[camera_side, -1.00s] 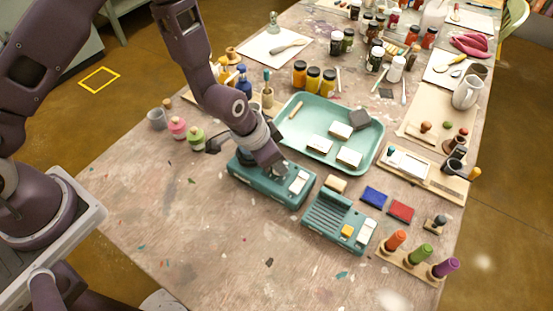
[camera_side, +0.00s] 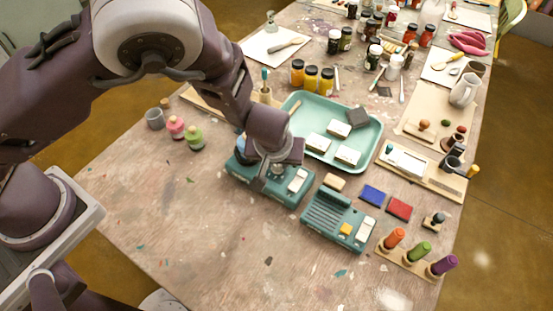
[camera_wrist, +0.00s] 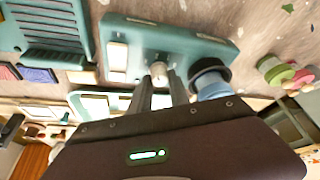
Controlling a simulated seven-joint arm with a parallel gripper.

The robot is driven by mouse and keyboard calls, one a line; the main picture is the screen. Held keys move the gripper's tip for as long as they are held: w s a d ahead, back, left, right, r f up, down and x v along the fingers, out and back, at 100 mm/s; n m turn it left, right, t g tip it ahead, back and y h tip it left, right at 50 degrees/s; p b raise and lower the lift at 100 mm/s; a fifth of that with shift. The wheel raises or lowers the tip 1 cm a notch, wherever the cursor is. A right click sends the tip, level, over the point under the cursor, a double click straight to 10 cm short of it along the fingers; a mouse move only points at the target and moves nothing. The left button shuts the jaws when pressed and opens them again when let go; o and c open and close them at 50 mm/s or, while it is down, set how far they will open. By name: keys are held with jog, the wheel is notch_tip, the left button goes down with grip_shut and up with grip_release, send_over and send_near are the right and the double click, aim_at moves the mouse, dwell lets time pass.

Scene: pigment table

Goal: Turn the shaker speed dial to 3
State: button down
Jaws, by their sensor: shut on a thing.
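The teal shaker (camera_side: 240,172) stands on the table left of the green tray, partly covered by my arm. In the wrist view its teal body (camera_wrist: 190,45) runs across the top, with a pale round dial (camera_wrist: 159,71) on it. My gripper (camera_wrist: 160,84) is shut on the dial, one finger on each side. In the side view my gripper (camera_side: 266,178) comes down onto the shaker. A dark-rimmed blue vessel (camera_wrist: 212,80) is beside the fingers at the shaker's end. The dial's scale and the number it points to cannot be read.
A second teal device (camera_side: 330,215) with a ribbed top and yellow button stands close to the right. The green tray (camera_side: 371,150) with white blocks lies behind. Pink and green jars (camera_side: 194,138) stand at left. The front table (camera_side: 200,230) is mostly clear.

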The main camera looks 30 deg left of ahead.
aim_at(282, 180)
jog(key=n, duration=0.2)
jog(key=n+g+y, duration=0.1)
jog(key=n, duration=0.2)
jog(key=shift+d+y, duration=0.15)
jog(key=shift+y, duration=0.15)
jog(key=shift+g, duration=0.3)
jog(key=shift+f, duration=0.1)
jog(key=c, duration=1.3)
grip_release()
jog(key=shift+o, duration=0.2)
jog(key=v, duration=0.6)
jog(key=shift+d, duration=0.1)
jog(key=shift+s+r, duration=0.1)
jog(key=shift+r, duration=0.45)
